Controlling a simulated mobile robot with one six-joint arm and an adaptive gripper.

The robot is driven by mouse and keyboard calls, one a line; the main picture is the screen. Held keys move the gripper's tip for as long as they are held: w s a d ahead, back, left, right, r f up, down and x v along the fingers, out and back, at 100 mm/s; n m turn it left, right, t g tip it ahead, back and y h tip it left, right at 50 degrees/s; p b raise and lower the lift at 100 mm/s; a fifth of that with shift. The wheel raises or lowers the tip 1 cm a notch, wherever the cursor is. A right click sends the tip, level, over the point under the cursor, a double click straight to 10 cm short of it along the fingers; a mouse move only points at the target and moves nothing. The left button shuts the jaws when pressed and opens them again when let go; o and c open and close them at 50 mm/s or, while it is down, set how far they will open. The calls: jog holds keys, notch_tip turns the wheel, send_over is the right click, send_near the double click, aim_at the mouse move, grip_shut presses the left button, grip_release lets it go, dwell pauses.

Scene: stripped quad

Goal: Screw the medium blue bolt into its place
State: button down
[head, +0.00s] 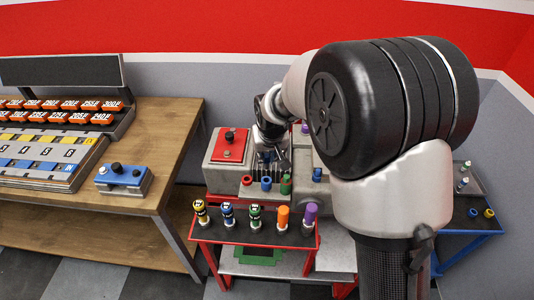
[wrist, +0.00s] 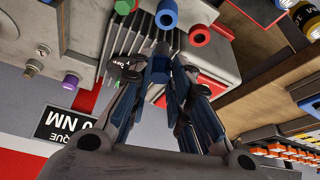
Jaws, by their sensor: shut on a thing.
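My gripper (wrist: 158,78) is shut on a small blue piece (wrist: 160,66), which looks like the blue bolt. Most of the piece is hidden between the dark fingers. In the head view my gripper (head: 272,150) is low behind the arm, close to a grey finned block. A red cylinder (head: 247,181), a blue cylinder (head: 266,184) and a green cylinder (head: 285,184) stand in front of it. Another blue piece (head: 317,174) sits to the right on grey metal. I cannot tell which hole the held piece is over, or whether it touches one.
A red-framed stand (head: 225,234) at the front carries several coloured tools upright. A red-topped grey block (head: 230,146) stands left of my gripper. A wooden bench (head: 155,150) with a blue device (head: 124,178) is at the left. A blue-framed table is at the right.

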aim_at(267, 168)
jog(key=shift+f+b, duration=1.6)
jog(key=shift+f, duration=0.85)
jog(key=shift+f, duration=0.2)
jog(key=shift+f+b, duration=0.3)
jog(key=shift+b, duration=0.15)
jog(key=shift+f+b, duration=1.2)
jog(key=shift+f, duration=0.5)
jog(key=c, duration=1.4)
grip_release()
jog(key=shift+r, duration=0.1)
jog(key=v, duration=1.2)
jog(key=shift+s, duration=0.1)
